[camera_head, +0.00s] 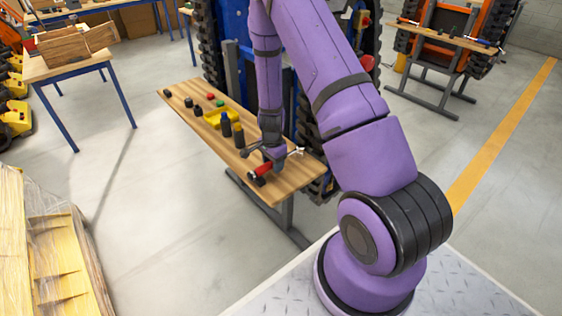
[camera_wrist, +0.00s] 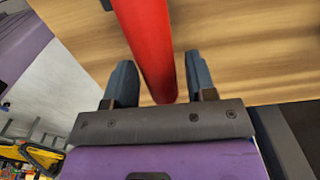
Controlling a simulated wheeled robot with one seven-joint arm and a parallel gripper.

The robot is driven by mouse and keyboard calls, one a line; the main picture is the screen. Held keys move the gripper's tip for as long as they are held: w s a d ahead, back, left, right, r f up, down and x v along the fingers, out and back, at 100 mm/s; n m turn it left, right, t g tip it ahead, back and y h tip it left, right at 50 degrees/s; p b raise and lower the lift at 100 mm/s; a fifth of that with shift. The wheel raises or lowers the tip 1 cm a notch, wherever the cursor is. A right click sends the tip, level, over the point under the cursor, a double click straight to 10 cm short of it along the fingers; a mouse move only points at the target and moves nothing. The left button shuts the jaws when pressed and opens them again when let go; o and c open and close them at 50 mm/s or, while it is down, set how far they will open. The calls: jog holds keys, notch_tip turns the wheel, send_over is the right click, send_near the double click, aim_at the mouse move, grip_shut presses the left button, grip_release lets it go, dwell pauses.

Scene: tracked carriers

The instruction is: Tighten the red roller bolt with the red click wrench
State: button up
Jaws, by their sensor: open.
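The red click wrench (camera_head: 264,169) lies on the wooden bench near its front end, its metal head pointing right. My gripper (camera_head: 262,158) is at the wrench, above the bench. In the wrist view, the red handle (camera_wrist: 147,40) runs between the two dark fingers of my gripper (camera_wrist: 160,82). The fingers are apart, with a gap on each side of the handle. The red roller bolt cannot be made out with certainty; my arm covers part of the blue tracked carrier (camera_head: 234,22) behind the bench.
The wooden bench (camera_head: 230,158) also holds a yellow tray (camera_head: 213,118), black cylinders (camera_head: 238,134) and small red and green pieces. Another bench (camera_head: 450,38) stands by an orange carrier at the back right. A wrapped pallet (camera_head: 60,262) is at the left. The floor between is clear.

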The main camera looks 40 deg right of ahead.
grip_shut()
jog(key=shift+r, duration=3.55)
